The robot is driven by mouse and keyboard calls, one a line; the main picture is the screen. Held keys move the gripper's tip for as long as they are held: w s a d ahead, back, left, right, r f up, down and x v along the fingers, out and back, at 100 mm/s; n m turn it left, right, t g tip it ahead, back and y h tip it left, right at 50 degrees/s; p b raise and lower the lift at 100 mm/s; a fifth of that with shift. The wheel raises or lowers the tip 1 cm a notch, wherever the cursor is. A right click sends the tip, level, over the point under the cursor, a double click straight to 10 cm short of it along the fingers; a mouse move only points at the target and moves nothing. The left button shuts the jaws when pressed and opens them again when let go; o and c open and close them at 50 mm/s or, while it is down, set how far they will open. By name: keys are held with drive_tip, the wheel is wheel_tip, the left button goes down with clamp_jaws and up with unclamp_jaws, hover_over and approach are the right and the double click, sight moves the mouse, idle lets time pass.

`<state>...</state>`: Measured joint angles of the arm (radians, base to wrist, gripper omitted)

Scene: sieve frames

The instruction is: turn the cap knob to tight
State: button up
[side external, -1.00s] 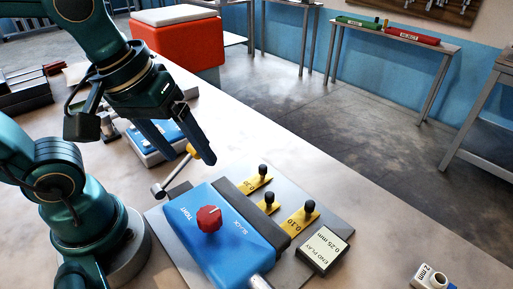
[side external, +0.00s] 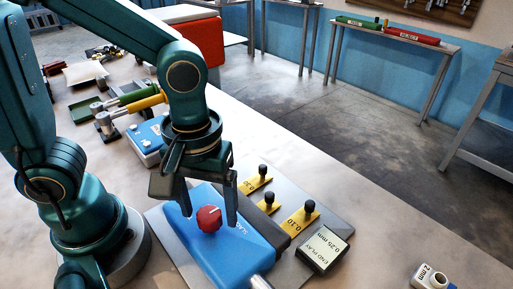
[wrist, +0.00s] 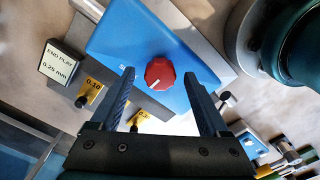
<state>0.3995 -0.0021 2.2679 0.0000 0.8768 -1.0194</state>
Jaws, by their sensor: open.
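The red cap knob (side external: 209,219) sits on top of the blue housing (side external: 228,262). A white line on it points to the upper right in the side view. The knob also shows in the wrist view (wrist: 160,73), its white line pointing to the lower left. My gripper (side external: 208,214) is open above the housing, pointing down, one finger on each side of the knob. In the wrist view my fingers (wrist: 159,76) show a gap on both sides of the knob. SLACK is partly hidden by a finger; TIGHT is hidden in the side view.
Yellow gauge tabs with black knobs (side external: 310,206) stand right of the housing, beside an END PLAY 0.25 mm block (side external: 325,250). A blue box (side external: 146,140) and yellow- and green-handled tools (side external: 145,103) lie behind. The right of the bench is mostly clear.

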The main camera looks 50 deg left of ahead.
drive_tip(key=shift+f, duration=0.25)
clamp_jaws()
